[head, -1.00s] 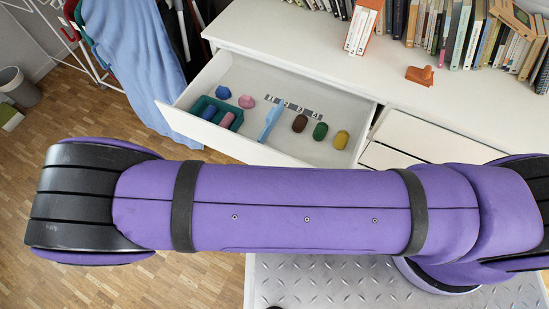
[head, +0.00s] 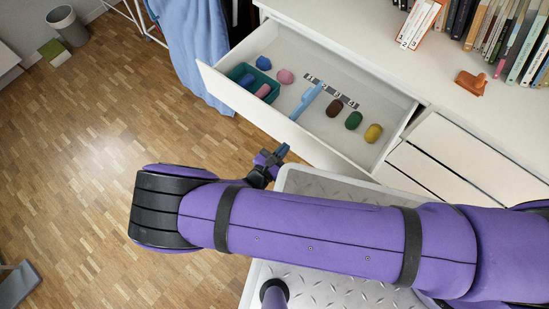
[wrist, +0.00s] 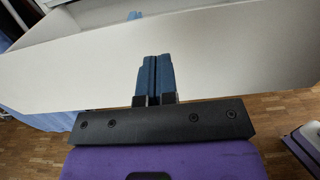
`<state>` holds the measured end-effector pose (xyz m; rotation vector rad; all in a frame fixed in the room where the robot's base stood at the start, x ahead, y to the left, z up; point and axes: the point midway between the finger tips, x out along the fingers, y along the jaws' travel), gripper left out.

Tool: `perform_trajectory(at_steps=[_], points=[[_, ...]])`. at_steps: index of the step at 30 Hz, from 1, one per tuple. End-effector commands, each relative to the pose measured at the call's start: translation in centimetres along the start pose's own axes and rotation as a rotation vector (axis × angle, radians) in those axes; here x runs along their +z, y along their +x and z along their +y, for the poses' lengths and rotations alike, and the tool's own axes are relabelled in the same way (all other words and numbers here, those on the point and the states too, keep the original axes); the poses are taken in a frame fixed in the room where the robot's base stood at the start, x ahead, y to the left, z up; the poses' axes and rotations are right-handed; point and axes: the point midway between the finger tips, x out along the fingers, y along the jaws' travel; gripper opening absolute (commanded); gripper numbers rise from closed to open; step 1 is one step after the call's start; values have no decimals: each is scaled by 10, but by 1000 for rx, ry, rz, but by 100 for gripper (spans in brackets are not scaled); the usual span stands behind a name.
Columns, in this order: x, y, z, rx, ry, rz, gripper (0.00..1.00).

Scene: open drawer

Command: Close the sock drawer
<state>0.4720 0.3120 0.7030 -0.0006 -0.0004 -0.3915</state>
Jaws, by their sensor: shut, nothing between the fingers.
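The white sock drawer (head: 268,124) stands open from the white cabinet in the head view. Rolled socks in blue, pink, brown, green and yellow lie in it, some in a teal box (head: 238,72) at its left end. My gripper (head: 281,152) is outside the drawer, in front of its front panel. In the wrist view my blue fingertips (wrist: 155,62) are together and empty, pointing at the white front panel (wrist: 225,55). I cannot tell whether they touch it.
A light blue bar (head: 307,101) and a strip numbered 1 to 4 (head: 331,91) lie in the drawer. Books (head: 500,35) and an orange object (head: 471,82) are on the cabinet top. Closed drawer fronts (head: 470,155) are at right. Wooden floor (head: 90,130) is open at left.

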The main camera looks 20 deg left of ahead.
Motion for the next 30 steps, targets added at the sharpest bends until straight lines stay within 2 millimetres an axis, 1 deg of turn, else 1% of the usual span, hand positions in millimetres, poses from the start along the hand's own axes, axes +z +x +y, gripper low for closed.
perform_trajectory(at_steps=[1, 6, 9, 12, 17, 30], points=[[0, 11, 0, -3, 0, -2, 0], [0, 37, 0, -1, -1, -1, 0], [0, 48, 0, -2, 0, 0, 0], [0, 56, 0, -2, 0, -1, 0], [0, 60, 0, -1, 0, 1, 0], [0, 60, 0, -1, 1, 0, 0]])
